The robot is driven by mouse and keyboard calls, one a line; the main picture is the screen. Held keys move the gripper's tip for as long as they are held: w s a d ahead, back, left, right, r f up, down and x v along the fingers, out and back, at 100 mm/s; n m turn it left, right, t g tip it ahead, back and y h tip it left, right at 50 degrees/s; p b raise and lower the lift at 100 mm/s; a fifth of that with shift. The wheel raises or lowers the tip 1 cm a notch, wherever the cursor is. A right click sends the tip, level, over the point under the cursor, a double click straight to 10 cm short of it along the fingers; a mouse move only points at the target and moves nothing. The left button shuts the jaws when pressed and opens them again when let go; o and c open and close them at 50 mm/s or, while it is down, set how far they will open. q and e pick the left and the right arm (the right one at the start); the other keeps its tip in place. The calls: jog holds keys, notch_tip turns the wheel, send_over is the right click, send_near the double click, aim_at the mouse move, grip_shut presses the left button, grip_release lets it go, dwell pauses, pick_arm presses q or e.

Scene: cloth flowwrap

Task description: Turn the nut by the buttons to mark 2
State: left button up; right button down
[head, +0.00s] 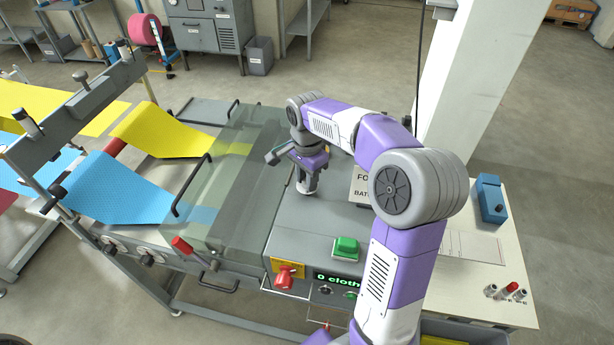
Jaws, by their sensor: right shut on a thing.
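My right gripper (307,191) points down at the top of the grey machine housing (312,222), behind the green button (345,246). It is shut on the nut, which is mostly hidden by the fingers. The mark numbers around the nut cannot be read from here. A red knob (285,276) on a yellow plate sits on the front of the housing, beside a display with green text (337,279). My left gripper is not in view.
A clear cover (232,175) stands left of my right gripper, with blue cloth (125,195) and yellow cloth (160,130) feeding under it. A sign (360,187) stands partly behind my right arm. The table at right holds a blue box (491,200) and small cylinders (511,289).

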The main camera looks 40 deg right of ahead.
dwell(0.3)
jog(key=c, duration=0.9)
grip_release()
jog(key=shift+o, duration=0.2)
jog(key=shift+r, duration=0.1)
notch_tip(320, 180, up, 7)
jog(key=shift+r+p, duration=0.2)
jog(key=shift+p, duration=0.3)
